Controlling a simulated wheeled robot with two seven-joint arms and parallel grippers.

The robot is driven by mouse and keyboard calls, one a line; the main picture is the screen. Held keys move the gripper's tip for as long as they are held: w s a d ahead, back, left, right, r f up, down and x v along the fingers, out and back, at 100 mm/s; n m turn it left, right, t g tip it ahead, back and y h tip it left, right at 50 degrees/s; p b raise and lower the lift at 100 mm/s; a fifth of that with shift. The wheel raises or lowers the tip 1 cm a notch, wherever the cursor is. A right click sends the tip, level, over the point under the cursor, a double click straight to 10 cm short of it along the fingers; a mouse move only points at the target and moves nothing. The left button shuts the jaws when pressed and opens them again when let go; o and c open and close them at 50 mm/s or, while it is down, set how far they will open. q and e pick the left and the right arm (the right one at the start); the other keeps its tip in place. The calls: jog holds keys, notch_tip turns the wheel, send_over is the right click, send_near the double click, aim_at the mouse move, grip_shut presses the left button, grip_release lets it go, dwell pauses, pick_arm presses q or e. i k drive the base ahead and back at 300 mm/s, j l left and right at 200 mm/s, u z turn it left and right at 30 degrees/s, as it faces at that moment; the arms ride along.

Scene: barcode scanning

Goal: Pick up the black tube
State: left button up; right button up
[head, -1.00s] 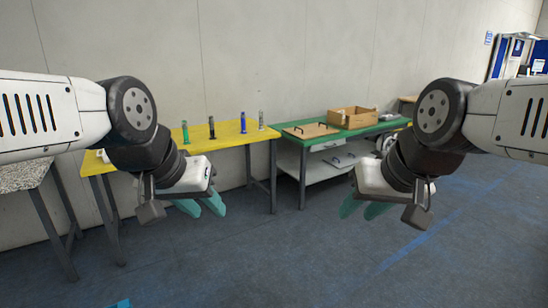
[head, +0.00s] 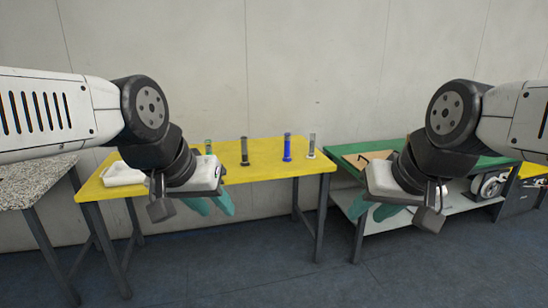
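A grey tube (head: 311,146) stands further right. My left gripper (head: 210,206) hangs in front of the table's front edge, left of and nearer than the black tube; its teal fingers look apart with nothing between them. My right gripper (head: 372,211) hangs in front of the green table (head: 345,149), also with fingers apart and empty. My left wrist covers part of the yellow table.
A white object (head: 123,174) lies at the left of the yellow table. A speckled table (head: 35,180) stands further left. A wooden board (head: 365,158) lies on the green table. The floor in front is clear.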

aim_at(244, 139)
jog(key=i+j+u, duration=0.2)
jog(key=u, duration=0.2)
jog(key=i+u, duration=0.6)
jog(key=u, duration=0.25)
jog(key=i+u, duration=0.4)
jog(key=i+l+u, duration=0.15)
jog(key=u, duration=0.25)
jog(key=i+j+u, duration=0.2)
jog(key=i+u, duration=0.15)
jog(key=i, duration=0.15)
jog(key=i+u, duration=0.35)
jog(key=i, duration=0.15)
jog(key=i+j+z, duration=0.1)
jog(key=z, duration=1.95)
jog(key=i+l+z, duration=0.1)
jog(key=z, duration=0.35)
jog(key=i+l+z, duration=0.1)
jog(key=z, duration=0.3)
jog(key=i+z, duration=0.15)
jog(key=z, duration=0.3)
jog(key=i, duration=0.1)
